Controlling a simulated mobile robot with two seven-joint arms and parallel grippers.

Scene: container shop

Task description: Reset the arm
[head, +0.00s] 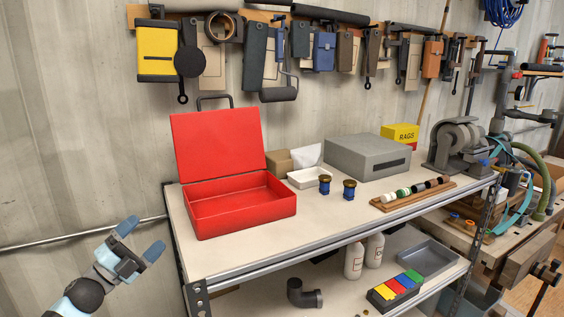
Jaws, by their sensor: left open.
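My left gripper (139,241) is at the lower left, off the left end of the workbench. Its blue fingertips are apart and nothing is between them. My left arm comes in from the bottom left corner. My right gripper is not in the head view.
An open red box (240,213) stands on the bench's left part, to the right of my left gripper. The bench (285,246) also holds a grey case (362,160), two small blue jars and a wooden rack (413,196). The bench front is clear. Tools hang on the wall.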

